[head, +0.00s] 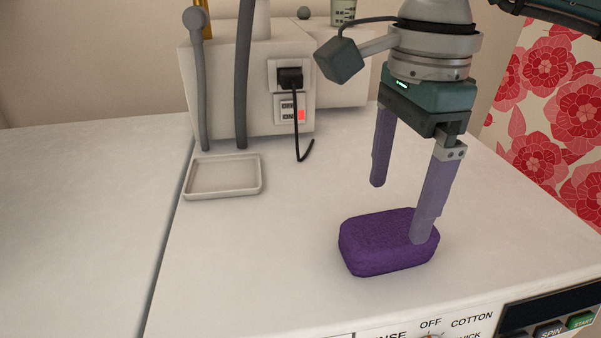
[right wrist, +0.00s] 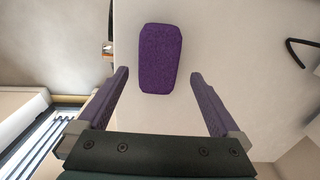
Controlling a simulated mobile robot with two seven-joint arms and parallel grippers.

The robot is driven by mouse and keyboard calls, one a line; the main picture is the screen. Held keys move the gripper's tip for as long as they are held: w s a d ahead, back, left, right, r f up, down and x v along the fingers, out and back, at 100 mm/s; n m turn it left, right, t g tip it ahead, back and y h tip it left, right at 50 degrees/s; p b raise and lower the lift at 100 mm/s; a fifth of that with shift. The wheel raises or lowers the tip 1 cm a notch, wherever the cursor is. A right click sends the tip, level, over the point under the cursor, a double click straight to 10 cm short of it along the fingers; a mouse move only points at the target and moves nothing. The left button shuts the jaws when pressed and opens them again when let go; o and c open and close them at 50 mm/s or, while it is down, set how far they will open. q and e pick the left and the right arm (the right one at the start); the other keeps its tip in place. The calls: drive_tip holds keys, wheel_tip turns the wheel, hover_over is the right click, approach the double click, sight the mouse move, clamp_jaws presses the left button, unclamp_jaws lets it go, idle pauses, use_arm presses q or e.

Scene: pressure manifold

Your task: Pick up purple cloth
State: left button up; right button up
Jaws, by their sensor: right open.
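The purple cloth (head: 380,243) is a thick, rounded block lying on the white top of the washing machine, near its front edge. In the right wrist view the cloth (right wrist: 160,58) lies ahead of the fingertips, roughly centred between them. My right gripper (head: 398,212) points down over the cloth, its two purple-grey fingers wide apart and empty. In the head view one finger overlaps the cloth's right end; whether it touches cannot be told. The gripper also shows in the right wrist view (right wrist: 160,74). My left gripper is in neither view.
An empty shallow tray (head: 222,192) lies left of the cloth. Behind stands a pale box with a socket, black plug (head: 290,77) and hanging cord. Grey pipes rise beside it. The control panel (head: 470,325) marks the front edge. The left worktop (head: 80,220) is clear.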

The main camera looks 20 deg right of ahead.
sight(391, 228)
wheel_tip(391, 228, down, 6)
drive_tip(key=shift+s+r, duration=0.1)
drive_tip(key=c, duration=1.3)
